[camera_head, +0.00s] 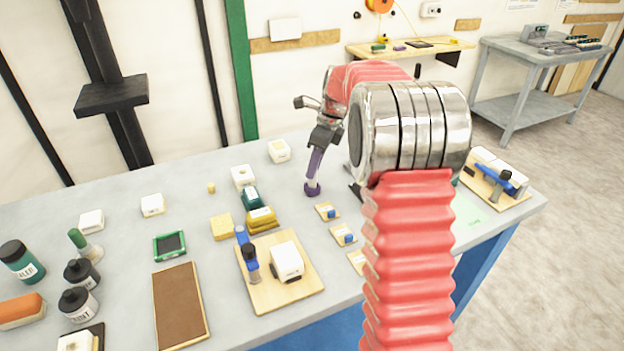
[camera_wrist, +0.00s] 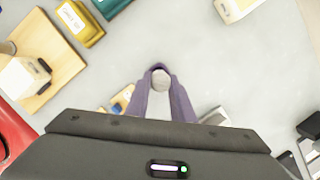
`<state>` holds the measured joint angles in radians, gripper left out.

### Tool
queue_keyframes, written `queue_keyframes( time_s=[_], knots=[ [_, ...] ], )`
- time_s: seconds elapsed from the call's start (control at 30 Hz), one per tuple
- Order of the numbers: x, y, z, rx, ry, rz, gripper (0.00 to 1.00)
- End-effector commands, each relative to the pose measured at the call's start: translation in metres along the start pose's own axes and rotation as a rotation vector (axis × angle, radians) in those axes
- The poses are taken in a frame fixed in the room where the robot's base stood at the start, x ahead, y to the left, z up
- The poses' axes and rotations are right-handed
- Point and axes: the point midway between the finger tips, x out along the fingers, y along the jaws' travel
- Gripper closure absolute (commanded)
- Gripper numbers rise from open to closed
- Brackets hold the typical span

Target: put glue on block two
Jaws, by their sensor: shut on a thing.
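My gripper (camera_head: 313,188) points down over the middle of the grey table. Its purple fingers (camera_wrist: 160,78) are shut on a small round grey thing (camera_wrist: 161,84), seen end-on in the wrist view; I cannot tell what it is. Several white blocks stand on the table, one (camera_head: 243,177) left of my gripper and one (camera_head: 279,151) behind it. Another white block (camera_head: 287,260) sits on a wooden board (camera_head: 290,299). I cannot read which is block two. A yellow labelled container (camera_head: 262,220) and a green one (camera_head: 250,198) stand left of my gripper; their labels are unreadable.
A brown board (camera_head: 179,305), a green-framed pad (camera_head: 169,245) and dark bottles (camera_head: 80,274) are at left. A blue clamp (camera_head: 503,181) stands at right. Free table surrounds my fingertips.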

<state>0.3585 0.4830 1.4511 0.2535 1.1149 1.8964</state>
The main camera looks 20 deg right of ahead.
Motion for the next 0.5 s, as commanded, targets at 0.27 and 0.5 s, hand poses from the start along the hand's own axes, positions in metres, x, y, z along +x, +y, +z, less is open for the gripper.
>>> queue_keyframes(
  time_s=[0.27,0.5],
  knots=[
    [-0.011,0.000,0.003,0.000,0.000,0.000,1.00],
    [-0.021,0.000,0.006,0.000,-0.001,-0.001,1.00]
  ],
)
